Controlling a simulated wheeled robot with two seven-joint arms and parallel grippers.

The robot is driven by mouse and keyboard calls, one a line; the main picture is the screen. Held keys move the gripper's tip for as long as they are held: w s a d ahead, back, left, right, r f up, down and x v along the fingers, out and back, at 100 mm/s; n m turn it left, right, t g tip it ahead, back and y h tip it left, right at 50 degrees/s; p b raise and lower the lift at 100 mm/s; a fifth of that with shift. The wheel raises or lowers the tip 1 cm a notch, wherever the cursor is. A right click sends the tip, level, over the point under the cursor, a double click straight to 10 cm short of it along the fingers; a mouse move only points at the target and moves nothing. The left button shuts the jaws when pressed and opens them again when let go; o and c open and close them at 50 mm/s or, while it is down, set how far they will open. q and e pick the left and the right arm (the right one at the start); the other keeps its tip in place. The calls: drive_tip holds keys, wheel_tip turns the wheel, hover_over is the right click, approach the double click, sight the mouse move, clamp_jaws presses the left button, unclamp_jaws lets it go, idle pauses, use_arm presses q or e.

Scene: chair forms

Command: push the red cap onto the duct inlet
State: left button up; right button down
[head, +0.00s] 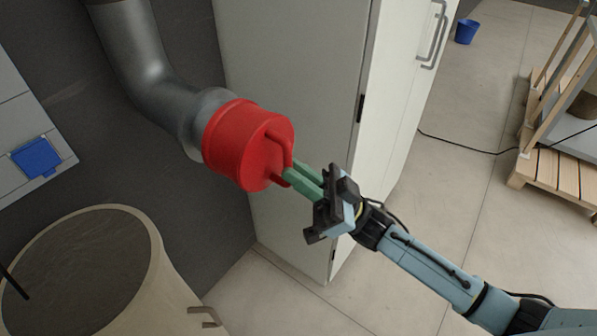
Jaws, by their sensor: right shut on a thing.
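The red cap (233,142) is a round lid with a loop handle on its face. It sits at the open end of the grey metal duct (152,85), which bends down from the top left, and it covers the duct's end. How far it is seated on the inlet I cannot tell. My right gripper (288,175) comes from the lower right, and its green fingers are shut on the cap's handle. My left gripper is not in view.
A tall white cabinet (290,60) stands right behind the cap and gripper. A large beige drum (150,262) is at the lower left. A blue box (36,158) is on the left wall panel. A wooden pallet (560,165), a blue bucket (466,31) and a cable (460,143) are at right.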

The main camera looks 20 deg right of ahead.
sight(273, 161)
drive_tip(key=shift+w+a, duration=0.4)
drive_tip(key=shift+w, duration=0.05)
drive_tip(key=shift+w+a, duration=0.1)
drive_tip(key=shift+w, duration=0.05)
idle(0.8)
drive_tip(key=shift+w+a+b, duration=0.25)
drive_tip(key=shift+w+b, duration=0.15)
drive_tip(key=shift+w+a, duration=0.5)
drive_tip(key=shift+w, duration=0.1)
idle(1.1)
drive_tip(key=c, duration=1.4)
unclamp_jaws()
drive_tip(key=shift+f, duration=0.1)
